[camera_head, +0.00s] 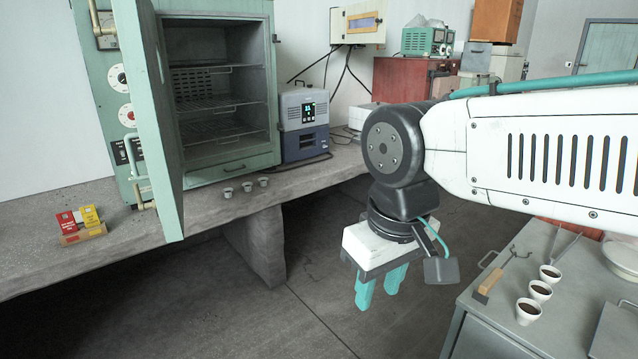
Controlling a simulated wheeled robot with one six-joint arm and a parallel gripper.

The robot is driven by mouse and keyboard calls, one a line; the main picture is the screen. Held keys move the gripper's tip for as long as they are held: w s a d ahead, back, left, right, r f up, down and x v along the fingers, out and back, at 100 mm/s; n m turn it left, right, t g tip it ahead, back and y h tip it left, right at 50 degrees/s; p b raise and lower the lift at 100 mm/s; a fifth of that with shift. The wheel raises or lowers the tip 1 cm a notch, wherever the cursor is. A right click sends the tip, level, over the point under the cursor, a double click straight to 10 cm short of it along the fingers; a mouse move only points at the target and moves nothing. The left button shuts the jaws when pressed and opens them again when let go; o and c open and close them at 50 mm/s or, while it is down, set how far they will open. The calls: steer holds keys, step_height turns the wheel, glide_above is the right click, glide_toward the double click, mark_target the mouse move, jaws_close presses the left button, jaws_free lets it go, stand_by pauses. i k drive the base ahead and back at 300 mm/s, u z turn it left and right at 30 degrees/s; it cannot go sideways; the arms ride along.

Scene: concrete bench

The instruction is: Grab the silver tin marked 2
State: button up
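Three small silver tins stand in a row on the concrete bench, in front of the green oven: a left tin (228,193), a middle tin (246,187) and a right tin (263,181). Their markings are too small to read, so I cannot tell which is marked 2. My gripper (380,287) hangs fingers down over the floor, in front of the bench and to the right of the tins. Its two teal fingers are apart with nothing between them.
The green oven (225,154) has its door (152,110) swung open, its edge jutting over the bench front left of the tins. A blue-grey device (304,122) stands behind them. Red and yellow packets (79,219) lie left. A grey cart (497,325) with white cups is at right.

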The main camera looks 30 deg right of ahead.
mark_target(228, 193)
steer(key=z, duration=0.25)
steer(key=i, duration=1)
